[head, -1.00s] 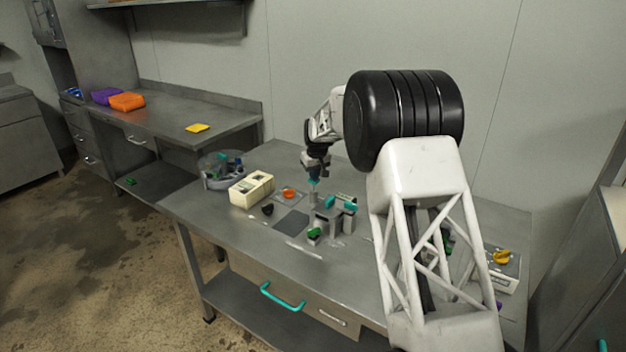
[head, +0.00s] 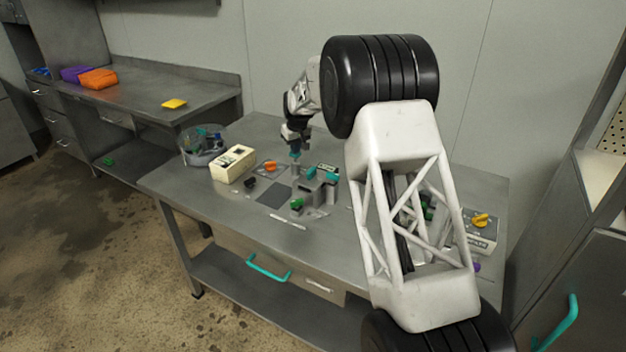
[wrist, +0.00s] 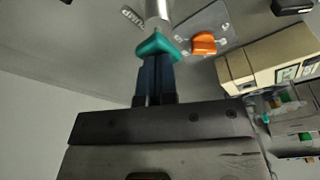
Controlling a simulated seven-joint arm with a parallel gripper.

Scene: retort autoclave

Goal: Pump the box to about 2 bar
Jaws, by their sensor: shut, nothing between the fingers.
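A pump-like silver post (wrist: 157,10) with a teal T-shaped handle (wrist: 156,46) stands on the table. It also shows in the head view as a small teal handle (head: 295,155). My gripper (wrist: 155,66) is shut, its dark blue fingertips right at the handle; whether they touch it I cannot tell. In the head view my gripper (head: 295,146) is directly above the handle. A cream box (head: 233,163) with dark panels stands to the left; it is at the right in the wrist view (wrist: 236,72). No pressure reading is legible.
An orange knob (head: 269,166) on a grey plate lies between the cream box and the post. A round clear tub (head: 203,158) is at the table's left end.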

